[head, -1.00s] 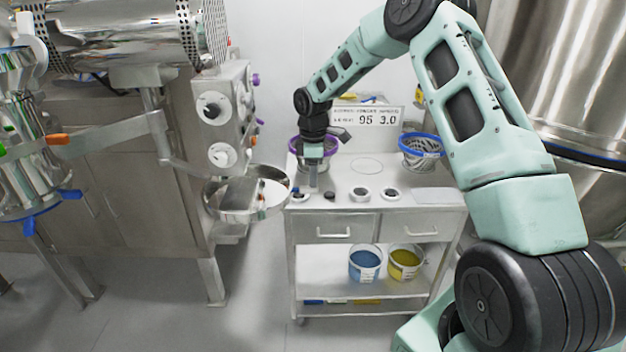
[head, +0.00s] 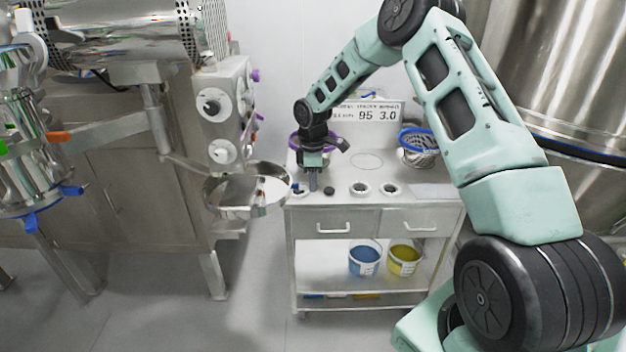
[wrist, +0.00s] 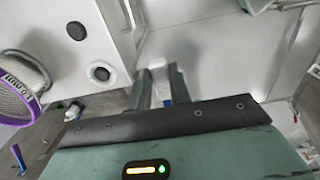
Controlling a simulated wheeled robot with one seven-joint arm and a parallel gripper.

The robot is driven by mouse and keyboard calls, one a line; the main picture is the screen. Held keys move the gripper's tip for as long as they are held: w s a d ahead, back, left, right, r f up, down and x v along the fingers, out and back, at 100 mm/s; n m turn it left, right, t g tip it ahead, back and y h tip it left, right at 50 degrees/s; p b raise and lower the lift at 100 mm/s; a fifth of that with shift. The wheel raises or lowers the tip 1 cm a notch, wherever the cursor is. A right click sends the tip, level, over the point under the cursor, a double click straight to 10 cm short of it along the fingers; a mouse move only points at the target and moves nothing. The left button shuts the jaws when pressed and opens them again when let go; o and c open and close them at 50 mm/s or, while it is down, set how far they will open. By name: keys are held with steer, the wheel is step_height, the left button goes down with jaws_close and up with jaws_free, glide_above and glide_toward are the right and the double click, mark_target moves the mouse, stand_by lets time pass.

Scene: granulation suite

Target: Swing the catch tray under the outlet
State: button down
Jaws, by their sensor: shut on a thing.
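The catch tray (head: 222,208) is a shallow round steel pan at mid-left in the head view, beside the steel cabinet's control post and left of the bench. An upright steel vessel with a blue-clamped lower end (head: 28,208), which looks like the outlet, stands at the far left, well apart from the tray. My gripper (head: 313,186) points down over the bench's left front, to the right of the tray and not touching it. In the wrist view, its fingers (wrist: 160,88) are shut on a small white-and-blue thing (wrist: 180,88), mostly hidden between them.
The steel bench (head: 430,203) carries a purple-rimmed sieve (head: 298,140), a blue-rimmed sieve (head: 417,155) and small round fittings along its front. Blue (head: 364,262) and yellow (head: 404,260) buckets sit on its lower shelf. A floor gap separates bench and cabinet.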

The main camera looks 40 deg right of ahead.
steer(key=s+a+m+b, duration=0.3)
steer(key=s+a, duration=0.2)
steer(key=a, duration=0.8)
steer(key=s+a+m+b, duration=0.2)
steer(key=s+a+b, duration=0.15)
steer(key=a, duration=0.95)
steer(key=w+a+m+p, duration=0.1)
steer(key=a+m, duration=0.4)
steer(key=a, duration=1.9)
steer(key=shift+w+a+m, duration=0.4)
steer(key=shift+w, duration=0.25)
steer(key=shift+r, duration=0.1)
steer(key=c, duration=1.3)
jaws_free()
step_height(320, 180, up, 17)
steer(key=shift+r+b, duration=0.15)
steer(key=shift+b, duration=0.9)
